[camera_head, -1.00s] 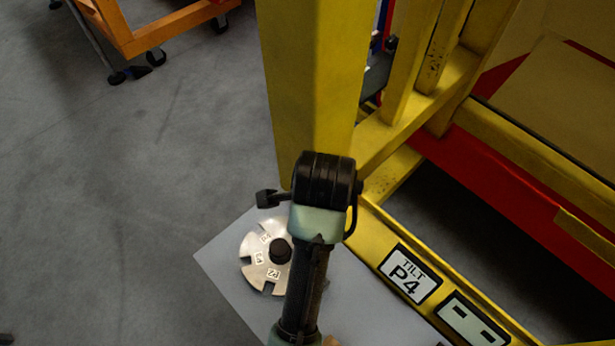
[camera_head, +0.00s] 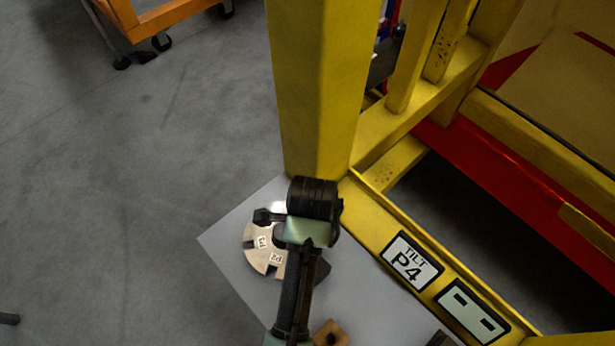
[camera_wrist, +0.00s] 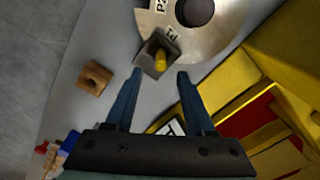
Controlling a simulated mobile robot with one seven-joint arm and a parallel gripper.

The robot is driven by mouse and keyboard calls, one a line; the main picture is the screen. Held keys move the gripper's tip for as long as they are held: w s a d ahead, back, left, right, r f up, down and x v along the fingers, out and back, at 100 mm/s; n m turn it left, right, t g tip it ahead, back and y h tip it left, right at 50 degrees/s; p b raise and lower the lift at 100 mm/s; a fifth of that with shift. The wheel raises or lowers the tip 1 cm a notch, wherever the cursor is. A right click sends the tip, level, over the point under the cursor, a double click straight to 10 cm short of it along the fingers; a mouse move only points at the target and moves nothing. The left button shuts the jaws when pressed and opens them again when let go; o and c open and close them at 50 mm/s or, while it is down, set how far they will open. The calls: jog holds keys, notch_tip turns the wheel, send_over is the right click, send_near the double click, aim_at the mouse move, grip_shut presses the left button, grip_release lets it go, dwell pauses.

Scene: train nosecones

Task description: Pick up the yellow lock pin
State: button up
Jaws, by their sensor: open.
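The yellow lock pin (camera_wrist: 160,60) stands in a dark grey block at the rim of a round metal disc (camera_wrist: 215,32) in the wrist view. My gripper (camera_wrist: 160,74) is open and empty. Its two blue fingers point toward the pin, one on either side of its line, with the tips just short of the block. In the head view my arm covers the pin and my gripper's fingers. The disc (camera_head: 262,255), with labelled notches, shows beside my arm there.
A wooden block with a hole (camera_wrist: 95,78) lies left of the pin; it also shows in the head view (camera_head: 330,333). The disc rests on a grey plate (camera_head: 225,240). A yellow frame (camera_head: 320,90) with a "TILT P4" label (camera_head: 411,262) stands close on the right.

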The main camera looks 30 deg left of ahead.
jog(key=shift+s+a+f+p, duration=0.1)
jog(key=shift+f+p, duration=0.15)
jog(key=shift+f, duration=0.6)
jog(key=shift+w+a+f+p, duration=0.1)
jog(key=shift+f+p, duration=0.15)
jog(key=shift+f, duration=0.55)
jog(key=shift+s+a+f+p, duration=0.1)
jog(key=shift+f+p, duration=0.15)
jog(key=shift+f, duration=0.6)
grip_shut()
